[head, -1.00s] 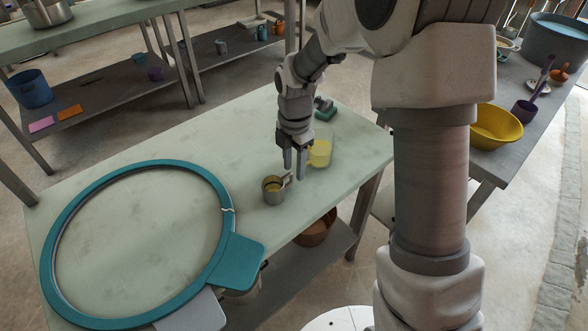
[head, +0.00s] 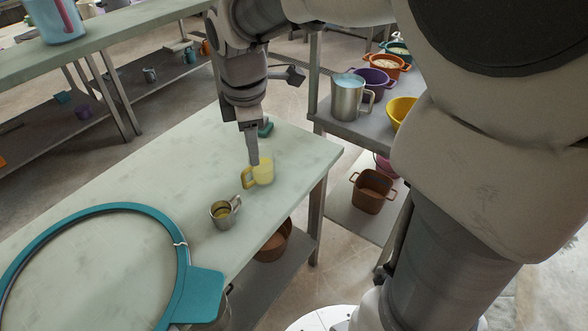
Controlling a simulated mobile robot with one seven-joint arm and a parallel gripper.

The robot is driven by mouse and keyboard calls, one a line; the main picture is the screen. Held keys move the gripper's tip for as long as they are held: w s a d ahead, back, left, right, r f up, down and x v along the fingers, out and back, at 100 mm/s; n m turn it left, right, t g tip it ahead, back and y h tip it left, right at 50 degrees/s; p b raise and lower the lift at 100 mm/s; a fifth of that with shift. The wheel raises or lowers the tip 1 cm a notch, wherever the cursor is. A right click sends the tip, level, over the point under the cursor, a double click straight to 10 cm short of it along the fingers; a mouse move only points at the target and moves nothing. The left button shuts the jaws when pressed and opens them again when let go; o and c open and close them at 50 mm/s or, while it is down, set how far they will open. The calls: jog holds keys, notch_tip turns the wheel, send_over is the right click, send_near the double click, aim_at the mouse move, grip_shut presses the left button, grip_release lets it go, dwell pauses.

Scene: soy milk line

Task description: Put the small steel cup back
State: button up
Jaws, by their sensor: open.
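The small steel cup (head: 222,216) stands upright on the pale green table (head: 160,187), with something yellowish inside and its handle toward the upper right. A yellow cup (head: 264,172) stands just behind it to the right. My gripper (head: 254,163) points down, open and empty, above and behind the steel cup, apart from it. Its fingers overlap the yellow cup's left side in the picture; I cannot tell if they touch it. They are seen nearly edge-on.
A large teal ring with a tab (head: 205,295) lies at the table's front left. A dark green object (head: 265,127) sits at the back edge. A shelf on the right holds a steel pitcher (head: 347,97), a purple pot (head: 376,80) and a yellow bowl (head: 400,110). The table's middle is clear.

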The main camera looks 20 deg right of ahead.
jog(key=s+d+r+m+t, duration=0.2)
jog(key=s+m, duration=0.5)
jog(key=m, duration=0.1)
jog(key=s+d+r+m+t, duration=0.1)
jog(key=s+d+r+m, duration=0.1)
jog(key=s+m, duration=0.6)
jog(key=shift+s+r+m+t, duration=0.2)
jog(key=shift+s+m+t, duration=0.05)
jog(key=shift+m+t, duration=0.15)
jog(key=shift+d+r, duration=0.1)
jog(key=shift+r, duration=0.05)
notch_tip(320, 180, up, 8)
jog(key=p, duration=0.7)
jog(key=shift+f+p, duration=0.25)
jog(key=shift+p, duration=0.15)
jog(key=shift+d, duration=0.25)
